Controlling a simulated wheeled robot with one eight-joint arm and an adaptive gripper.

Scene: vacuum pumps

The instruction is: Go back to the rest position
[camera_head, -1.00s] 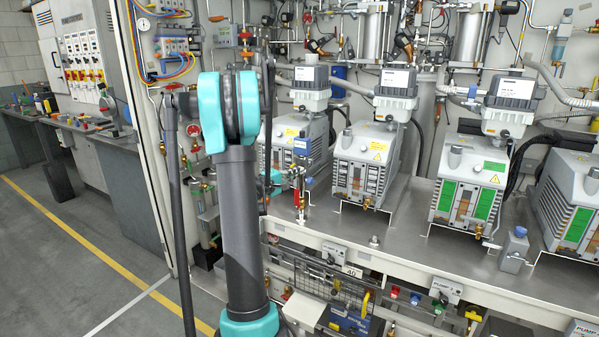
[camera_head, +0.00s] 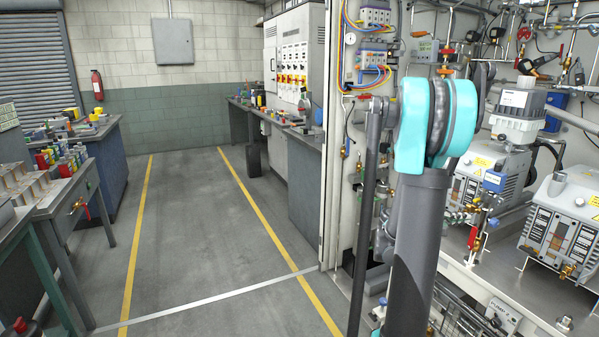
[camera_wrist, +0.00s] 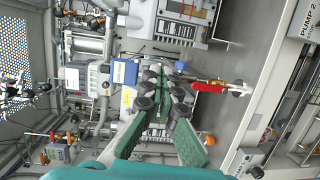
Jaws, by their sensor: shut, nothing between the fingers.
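My arm (camera_head: 415,230), dark grey with teal joints, stands upright right of centre in the head view, in front of the pump bench (camera_head: 520,285). My gripper (camera_wrist: 163,95) shows in the wrist view with green fingers and dark round joints. Its fingers are together with nothing between them. It points towards the pump equipment, with a blue-and-white box (camera_wrist: 124,72) and a red-handled valve (camera_wrist: 208,87) behind it; I cannot tell the gap to them. In the head view the gripper is hidden behind the arm.
Grey vacuum pumps (camera_head: 565,225) stand on the bench at the right. A floor lane (camera_head: 205,240) between yellow lines is clear. Workbenches with small parts (camera_head: 65,165) stand at the left. A control cabinet (camera_head: 293,70) stands at the back.

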